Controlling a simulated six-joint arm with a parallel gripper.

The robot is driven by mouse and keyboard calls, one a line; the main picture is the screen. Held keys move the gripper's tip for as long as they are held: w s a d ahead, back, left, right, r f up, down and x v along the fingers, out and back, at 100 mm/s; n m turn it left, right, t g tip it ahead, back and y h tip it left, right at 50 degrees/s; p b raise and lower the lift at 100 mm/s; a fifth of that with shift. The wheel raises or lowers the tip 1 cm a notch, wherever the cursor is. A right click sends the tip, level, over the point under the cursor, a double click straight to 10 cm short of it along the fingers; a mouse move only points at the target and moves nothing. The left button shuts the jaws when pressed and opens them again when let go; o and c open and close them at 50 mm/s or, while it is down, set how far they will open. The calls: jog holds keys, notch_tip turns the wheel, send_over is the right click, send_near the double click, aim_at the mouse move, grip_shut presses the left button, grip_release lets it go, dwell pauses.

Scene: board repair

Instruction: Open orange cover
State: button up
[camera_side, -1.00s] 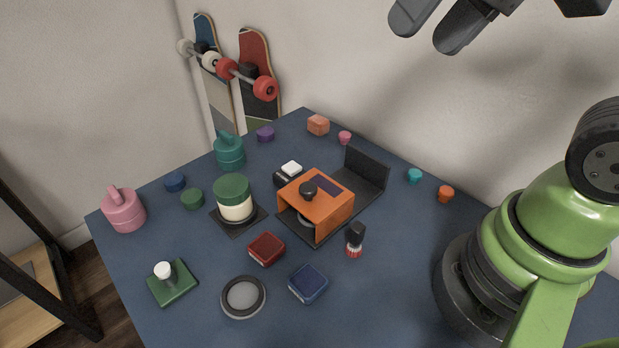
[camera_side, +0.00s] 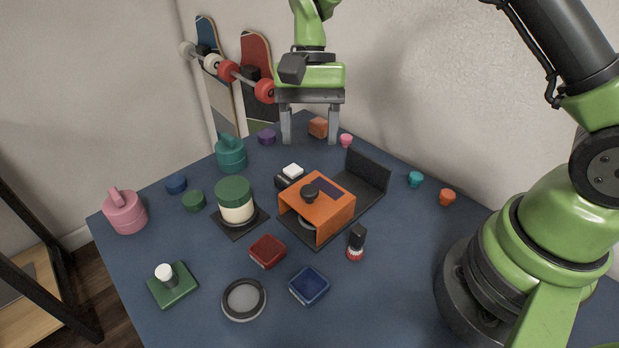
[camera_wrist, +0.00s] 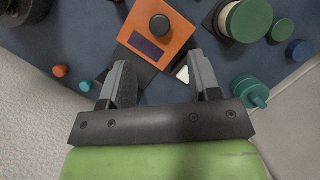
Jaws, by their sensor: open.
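The orange cover (camera_side: 330,215) is a box-like hood with a black knob (camera_side: 310,193) and a dark panel on top. It sits on a black base (camera_side: 368,196) that has an upright black plate at its back right end. The cover also shows at the top of the wrist view (camera_wrist: 176,52), with its knob (camera_wrist: 160,28). My gripper (camera_side: 309,142) is open and empty, fingers pointing down, above the far part of the table behind the cover. In the wrist view my gripper's fingers (camera_wrist: 161,82) are spread below the cover in the picture, apart from it.
A white-topped black piece (camera_side: 290,174) stands just left of the cover. A green-lidded jar (camera_side: 235,200) is further left. A black-and-red bottle (camera_side: 356,243), a red box (camera_side: 267,251) and a blue box (camera_side: 309,286) lie in front. Skateboards (camera_side: 258,55) lean on the wall.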

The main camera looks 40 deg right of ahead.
aim_at(309, 188)
jog(key=x, duration=0.8)
jog(key=shift+c, duration=0.2)
